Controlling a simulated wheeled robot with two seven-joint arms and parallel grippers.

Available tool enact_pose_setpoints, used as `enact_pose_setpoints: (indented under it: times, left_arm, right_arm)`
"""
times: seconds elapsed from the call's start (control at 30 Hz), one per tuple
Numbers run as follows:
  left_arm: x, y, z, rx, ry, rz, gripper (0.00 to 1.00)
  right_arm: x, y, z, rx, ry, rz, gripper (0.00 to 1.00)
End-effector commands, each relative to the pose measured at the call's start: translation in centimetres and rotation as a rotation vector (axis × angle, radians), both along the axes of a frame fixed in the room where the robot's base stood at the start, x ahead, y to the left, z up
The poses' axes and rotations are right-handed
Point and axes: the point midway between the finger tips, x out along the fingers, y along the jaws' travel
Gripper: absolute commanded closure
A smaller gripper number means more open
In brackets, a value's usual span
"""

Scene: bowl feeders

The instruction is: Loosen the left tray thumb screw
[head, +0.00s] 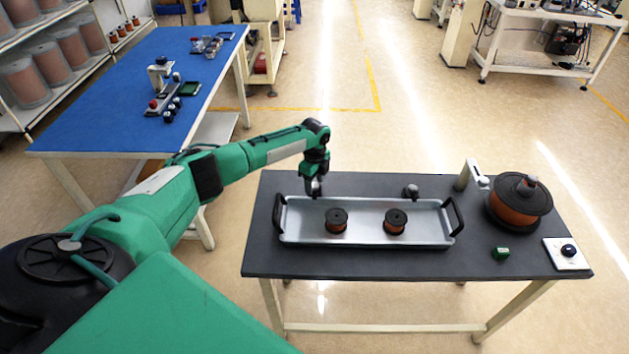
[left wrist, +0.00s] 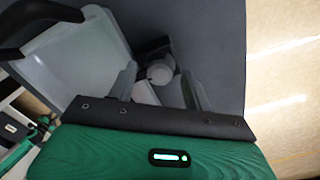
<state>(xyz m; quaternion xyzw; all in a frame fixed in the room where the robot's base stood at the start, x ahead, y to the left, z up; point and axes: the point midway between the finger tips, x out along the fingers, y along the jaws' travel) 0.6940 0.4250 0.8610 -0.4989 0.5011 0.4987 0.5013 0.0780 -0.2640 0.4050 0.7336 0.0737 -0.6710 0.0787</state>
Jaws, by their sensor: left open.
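The silver tray (head: 366,237) lies on the dark table, with a black handle at each end. Its left thumb screw (left wrist: 160,73) shows in the left wrist view as a grey round knob on a dark base, beside the pale tray (left wrist: 85,62). My left gripper (head: 314,189) points down at the tray's back left edge and hides that screw in the head view. In the left wrist view the gripper (left wrist: 158,88) is open, with its fingers on either side of the knob; I cannot tell whether they touch it. The other thumb screw (head: 411,191) stands at the tray's back right.
The table's front left is clear.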

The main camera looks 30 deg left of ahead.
Motion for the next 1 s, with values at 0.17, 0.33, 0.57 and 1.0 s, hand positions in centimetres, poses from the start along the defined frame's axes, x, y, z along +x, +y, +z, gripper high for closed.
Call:
enact_pose_setpoints:
  times: [0.17, 0.33, 0.57, 1.0]
  left_arm:
    - [0.0, 0.0, 0.0, 0.0, 0.0, 0.0, 0.71]
    - [0.0, 0.0, 0.0, 0.0, 0.0, 0.001, 0.94]
    - [0.0, 0.0, 0.1, -0.001, 0.0, 0.025, 0.94]
    - [-0.1, 0.0, 0.2, -0.002, 0.002, 0.31, 0.94]
  right_arm:
    - [-0.3, -0.1, 0.0, -0.001, 0.004, 0.0, 0.64]
    - [0.0, -0.1, 0.0, -0.001, 0.001, 0.0, 0.64]
    - [0.3, -0.1, 0.1, -0.001, -0.002, 0.0, 0.64]
    - [0.3, 0.2, 1.4, 0.003, -0.003, -0.002, 0.64]
